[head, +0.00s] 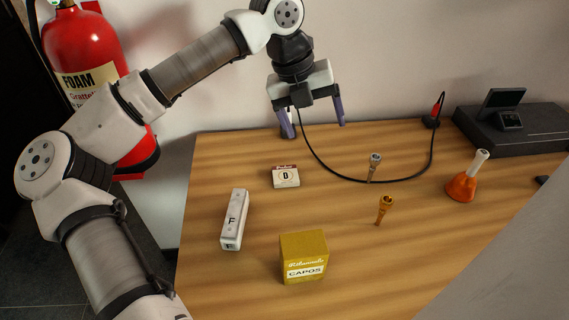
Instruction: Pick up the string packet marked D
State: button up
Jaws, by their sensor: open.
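The string packet marked D (286,177) is a small flat packet with a white face, a black letter D and a dark red strip along its far edge. It lies on the wooden table (350,250), left of the middle. My gripper (315,128) is open and empty, with two bluish-purple fingers pointing down. In the head view it appears above and beyond the packet, a little to the right, near the wall, and apart from it. Nothing hides the packet.
A long white box marked F (235,219) lies left of the packet. A yellow CAPOS box (304,258) stands in front. Two mouthpieces (374,165) (384,209), a black cable (350,178), an orange flask-shaped thing (466,182) and a black device (520,128) are to the right.

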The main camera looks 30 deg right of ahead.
jog(key=w+a+f+n+t+y, duration=0.2)
jog(key=w+a+f+y, duration=0.1)
jog(key=w+f, duration=0.15)
send_over(285, 175)
jog(key=f, duration=0.6)
jog(key=shift+s+a+f, duration=0.1)
jog(key=shift+s+a, duration=0.05)
jog(key=shift+s, duration=0.1)
jog(key=shift+w+d+f+p, duration=0.1)
jog(key=shift+f+p, duration=0.25)
jog(key=shift+f, duration=1.25)
jog(key=shift+w+d+f+p, duration=0.1)
jog(key=shift+f+p, duration=0.25)
jog(key=shift+f, duration=1.2)
jog(key=c, duration=1.1)
jog(key=shift+o, duration=0.2)
jog(key=shift+r, duration=0.15)
